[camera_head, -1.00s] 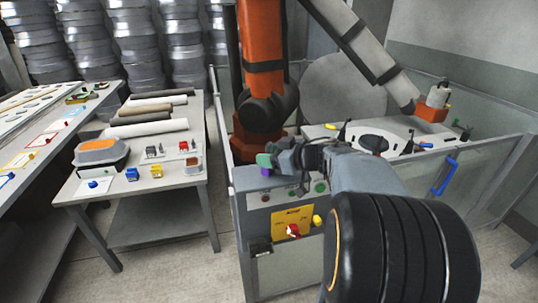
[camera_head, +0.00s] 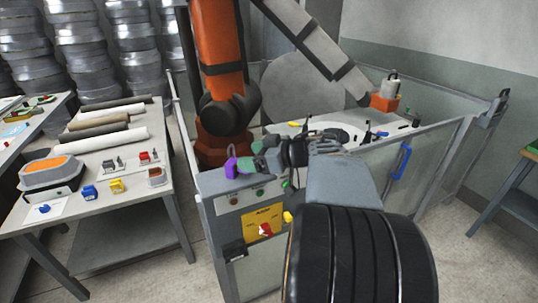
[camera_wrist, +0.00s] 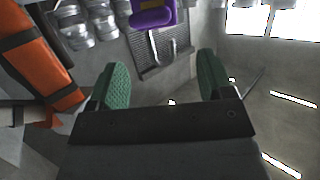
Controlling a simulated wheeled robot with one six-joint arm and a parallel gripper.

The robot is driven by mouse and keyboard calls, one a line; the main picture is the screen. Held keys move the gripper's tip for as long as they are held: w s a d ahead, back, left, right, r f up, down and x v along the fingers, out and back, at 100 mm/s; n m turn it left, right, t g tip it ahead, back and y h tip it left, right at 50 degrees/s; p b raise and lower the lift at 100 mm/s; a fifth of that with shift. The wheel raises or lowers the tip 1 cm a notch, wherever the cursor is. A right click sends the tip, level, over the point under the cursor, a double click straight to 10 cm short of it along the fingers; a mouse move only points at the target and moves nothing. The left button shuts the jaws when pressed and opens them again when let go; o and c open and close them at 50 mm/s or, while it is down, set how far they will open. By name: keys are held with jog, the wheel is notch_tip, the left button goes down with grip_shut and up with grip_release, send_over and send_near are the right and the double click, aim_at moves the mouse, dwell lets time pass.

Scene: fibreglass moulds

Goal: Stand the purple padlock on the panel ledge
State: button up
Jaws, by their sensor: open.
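The purple padlock (camera_head: 243,165) is at the left end of the top edge of the grey control panel (camera_head: 228,200) in the head view. It also shows at the top of the wrist view (camera_wrist: 152,14), cut off by the frame, with a grey shackle and a yellowish edge. My gripper (camera_head: 262,152) is just right of the padlock. In the wrist view my gripper's green-padded fingers (camera_wrist: 160,85) are wide apart with nothing between them. The padlock is beyond the fingertips. The ledge's surface under the padlock is mostly hidden.
An orange robot arm (camera_head: 218,70) stands behind the panel. A yellow label (camera_head: 262,222) and a red switch (camera_head: 265,230) are on the panel's front. A workbench (camera_head: 150,180) with small coloured padlocks is to the left. A clear fence (camera_head: 440,165) runs right, with a blue handle (camera_head: 401,160).

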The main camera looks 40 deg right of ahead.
jog(key=shift+v, duration=2.75)
